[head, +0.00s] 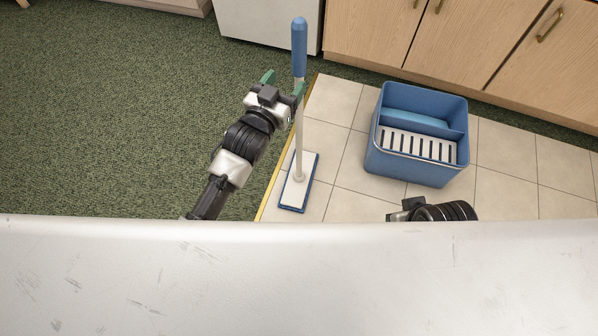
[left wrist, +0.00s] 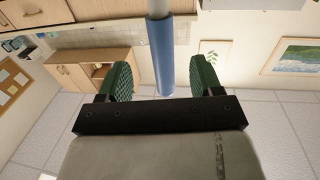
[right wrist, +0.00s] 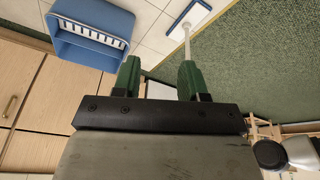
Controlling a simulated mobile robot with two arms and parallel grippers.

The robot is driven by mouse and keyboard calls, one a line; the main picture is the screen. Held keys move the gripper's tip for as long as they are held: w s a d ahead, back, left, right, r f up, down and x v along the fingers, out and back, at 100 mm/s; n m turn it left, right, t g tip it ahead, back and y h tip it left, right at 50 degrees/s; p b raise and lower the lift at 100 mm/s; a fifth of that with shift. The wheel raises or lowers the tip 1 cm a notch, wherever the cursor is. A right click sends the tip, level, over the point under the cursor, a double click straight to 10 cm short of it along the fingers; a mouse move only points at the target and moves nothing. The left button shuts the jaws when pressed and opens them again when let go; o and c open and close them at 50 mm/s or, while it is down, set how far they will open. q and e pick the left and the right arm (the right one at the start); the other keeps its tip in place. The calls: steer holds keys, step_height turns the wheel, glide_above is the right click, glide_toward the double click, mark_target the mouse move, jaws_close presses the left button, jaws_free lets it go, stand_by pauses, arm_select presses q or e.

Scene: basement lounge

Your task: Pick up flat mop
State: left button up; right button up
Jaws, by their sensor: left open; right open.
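The flat mop stands upright on the tiles: a blue grip (head: 299,48), a thin pale pole (head: 299,135) and a flat white-and-blue head (head: 298,183). My left gripper (head: 284,84) is open beside the upper pole, just below the blue grip. In the left wrist view the blue grip (left wrist: 162,58) shows between the open fingers (left wrist: 161,75), touching neither; its depth is unclear. My right gripper (right wrist: 159,70) is open and empty. In the head view only its wrist shows, low, right of the mop head. The mop head (right wrist: 188,19) also shows in the right wrist view.
A blue bucket (head: 415,170) with a slotted white wringer stands on the tiles right of the mop. Wooden cabinets (head: 455,42) and a white appliance (head: 268,22) line the back. Green carpet (head: 110,110) on the left is clear, edged by a yellow strip.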

mark_target(296, 68)
arm_select(q)
steer(key=x, duration=0.4)
steer(key=shift+f+b, duration=0.1)
steer(key=shift+b, duration=0.2)
steer(key=shift+w+d, duration=0.25)
steer(key=shift+w, duration=0.25)
steer(key=b+x, duration=0.1)
steer(key=x, duration=0.1)
steer(key=shift+w+d+f+b, duration=0.1)
steer(key=shift+w+f+b, duration=0.1)
steer(key=shift+w+b, duration=0.1)
steer(key=shift+x, duration=0.75)
steer(key=shift+w, duration=0.1)
steer(key=shift+r, duration=0.1)
arm_select(e)
steer(key=shift+w+a+f+t, duration=0.25)
steer(key=shift+w+t, duration=0.15)
steer(key=shift+w, duration=0.2)
steer(key=shift+w+a+f+t, duration=0.1)
steer(key=shift+w+f+t, duration=0.15)
steer(key=shift+w+t, duration=0.25)
